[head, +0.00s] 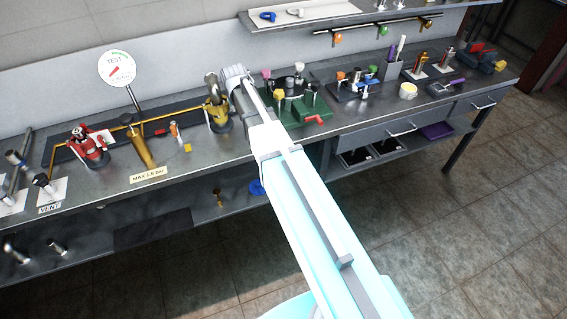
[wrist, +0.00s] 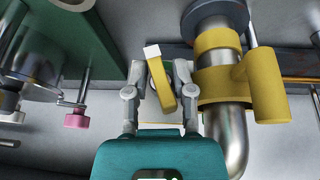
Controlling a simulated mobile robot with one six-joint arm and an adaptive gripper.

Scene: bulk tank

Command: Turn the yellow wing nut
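A yellow wing-shaped piece (wrist: 162,85) with a pale square end, which looks like the wing nut, stands between the fingers of my gripper (wrist: 160,74) in the wrist view. The fingers are apart, one on each side of it. A gap shows on the left; contact on the right is hard to tell. To its right is a yellow clamp body (wrist: 220,75) around a bent metal pipe (wrist: 230,135). In the head view this yellow fitting (head: 216,117) stands on the bench beside my arm's end. My fingertips cannot be made out there.
A green stand (wrist: 75,35) with a pink-knobbed screw (wrist: 76,120) is close on the left in the wrist view. On the bench (head: 225,150) are a red valve (head: 88,147), a brass cylinder (head: 140,150) and a round test gauge (head: 117,68). A shelf (head: 320,18) hangs above.

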